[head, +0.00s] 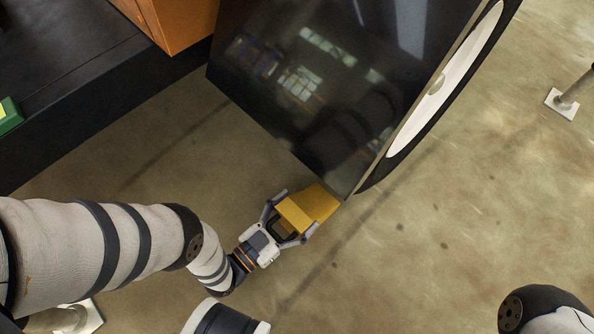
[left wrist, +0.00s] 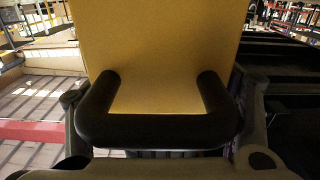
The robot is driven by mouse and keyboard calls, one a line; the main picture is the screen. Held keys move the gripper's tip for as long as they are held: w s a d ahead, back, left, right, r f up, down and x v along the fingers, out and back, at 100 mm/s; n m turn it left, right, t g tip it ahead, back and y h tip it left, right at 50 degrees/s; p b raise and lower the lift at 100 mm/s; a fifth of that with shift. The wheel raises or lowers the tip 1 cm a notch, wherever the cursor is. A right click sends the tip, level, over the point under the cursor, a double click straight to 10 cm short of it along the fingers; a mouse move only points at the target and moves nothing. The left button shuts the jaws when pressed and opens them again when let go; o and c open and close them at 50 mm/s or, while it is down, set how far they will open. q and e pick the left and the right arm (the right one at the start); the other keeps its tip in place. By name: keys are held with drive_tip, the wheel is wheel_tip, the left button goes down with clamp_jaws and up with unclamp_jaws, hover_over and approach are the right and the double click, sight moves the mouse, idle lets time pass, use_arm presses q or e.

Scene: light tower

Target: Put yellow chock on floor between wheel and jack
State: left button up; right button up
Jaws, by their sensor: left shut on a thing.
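The yellow chock (head: 322,202) is at the lower corner of the black fender, near the bottom end of the wheel (head: 445,85). My left gripper (head: 284,217) is shut on it from the lower left. In the left wrist view the chock (left wrist: 160,45) fills the upper middle, with its black handle (left wrist: 155,130) between the fingers. I cannot tell whether the chock touches the floor. A jack leg (head: 570,92) with a white foot plate stands at the upper right; another foot plate (head: 88,318) shows at the lower left, partly behind my arm. My right gripper is out of view.
The glossy black fender (head: 310,90) overhangs the wheel and hides part of it. A dark trailer frame (head: 90,100) with an orange box (head: 180,20) and a green block (head: 9,115) lies at the upper left. The concrete floor (head: 420,240) is clear at centre right.

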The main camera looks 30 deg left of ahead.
use_arm(q)
drive_tip(key=o, duration=1.9)
drive_tip(key=shift+f, duration=0.15)
